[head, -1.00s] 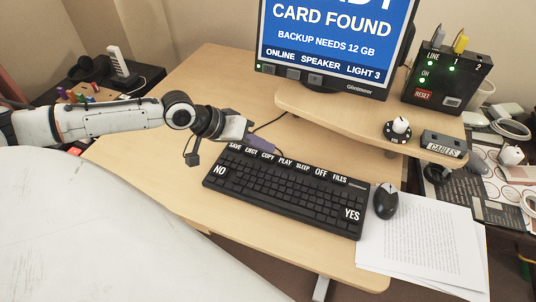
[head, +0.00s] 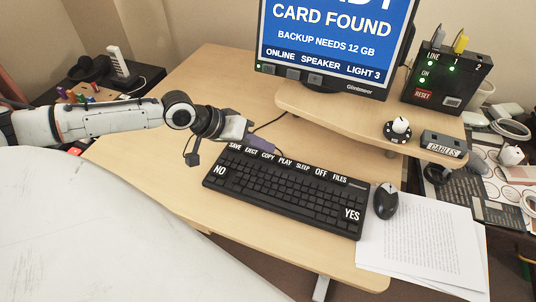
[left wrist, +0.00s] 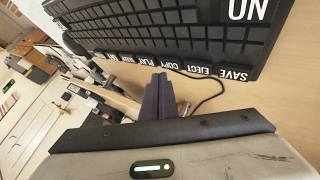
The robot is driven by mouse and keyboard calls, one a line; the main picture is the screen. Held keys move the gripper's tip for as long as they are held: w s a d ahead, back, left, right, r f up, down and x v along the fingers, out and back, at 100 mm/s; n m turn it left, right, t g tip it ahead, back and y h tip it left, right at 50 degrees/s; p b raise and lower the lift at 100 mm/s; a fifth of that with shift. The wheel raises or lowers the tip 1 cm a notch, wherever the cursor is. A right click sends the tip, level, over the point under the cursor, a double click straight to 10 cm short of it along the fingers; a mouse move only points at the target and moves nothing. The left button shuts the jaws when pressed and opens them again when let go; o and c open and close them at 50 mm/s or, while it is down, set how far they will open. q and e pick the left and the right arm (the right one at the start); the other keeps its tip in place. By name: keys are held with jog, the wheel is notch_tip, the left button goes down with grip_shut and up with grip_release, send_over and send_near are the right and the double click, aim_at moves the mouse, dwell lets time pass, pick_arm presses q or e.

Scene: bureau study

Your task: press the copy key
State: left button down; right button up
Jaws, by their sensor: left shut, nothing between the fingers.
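The copy key (head: 267,154) is labelled COPY in the top row of the black keyboard (head: 290,190), between EJECT and PLAY. In the left wrist view its label (left wrist: 174,63) appears upside down, just beyond my fingertips. My left gripper (head: 264,146) is shut and empty, with its dark purple fingers at the keyboard's back edge near the EJECT and COPY labels. The fingers also show in the left wrist view (left wrist: 159,90). I cannot tell whether the fingertips touch a key. My right gripper is in neither view.
A monitor (head: 333,45) reading CARD FOUND stands behind on a raised shelf (head: 350,112). A black mouse (head: 386,201) and printed papers (head: 425,245) lie right of the keyboard. A black box (head: 440,80) with green lights stands at the back right. The desk left of the keyboard is clear.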

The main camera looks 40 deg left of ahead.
aim_at(263, 158)
pick_arm(q)
jog(key=shift+f, duration=0.15)
jog(key=shift+f, duration=0.25)
jog(key=shift+f, duration=0.5)
dwell(0.6)
dwell(0.3)
jog(key=shift+r+p, duration=0.9)
jog(key=shift+p, duration=0.45)
jog(key=shift+r, duration=0.1)
notch_tip(263, 158, up, 5)
jog(key=p, duration=0.5)
jog(key=shift+p, duration=0.4)
